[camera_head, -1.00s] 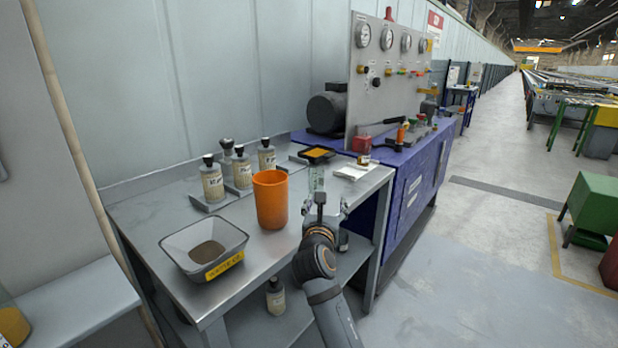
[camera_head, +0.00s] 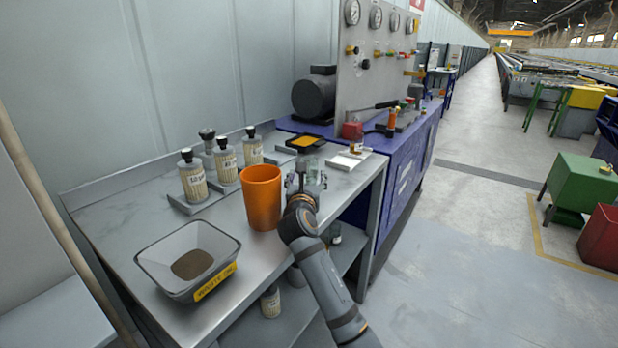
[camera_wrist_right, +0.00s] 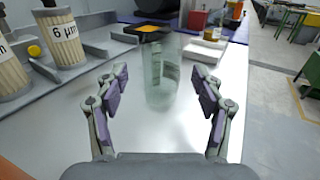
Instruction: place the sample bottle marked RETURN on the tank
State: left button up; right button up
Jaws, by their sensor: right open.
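My right gripper (camera_head: 307,182) is open over the steel bench, and its fingers show in the right wrist view (camera_wrist_right: 160,76). A clear greenish glass vessel (camera_wrist_right: 162,88) stands ahead of and between the open fingers; it is blurred and its markings cannot be read. In the head view my gripper mostly hides it. A small amber bottle (camera_head: 355,149) stands on a white tray (camera_head: 343,161) at the bench's far right; it also shows in the wrist view (camera_wrist_right: 212,33). I cannot read RETURN anywhere. The blue unit (camera_head: 408,178) with motor and gauges may be the tank. My left gripper is out of view.
An orange cup (camera_head: 262,200) stands close left of my right gripper. Labelled filter cartridges (camera_head: 193,180) stand in a rack behind it. A grey square bowl (camera_head: 165,250) is at the front left. A black-and-orange dish (camera_head: 306,142) lies behind the glass vessel. Bottles sit on the lower shelf.

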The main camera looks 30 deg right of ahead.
aim_at(309, 166)
jog(key=x, duration=0.2)
jog(key=b+x, duration=0.1)
jog(key=x, duration=0.1)
jog(key=shift+d+r, duration=0.2)
jog(key=shift+r, duration=0.1)
jog(key=shift+w+d, duration=0.25)
jog(key=shift+w, duration=0.15)
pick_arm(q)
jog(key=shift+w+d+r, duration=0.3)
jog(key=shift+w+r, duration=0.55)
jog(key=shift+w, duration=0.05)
pick_arm(e)
jog(key=shift+r, duration=0.1)
jog(key=shift+s, duration=0.1)
jog(key=c, duration=1.3)
jog(key=shift+r, duration=0.1)
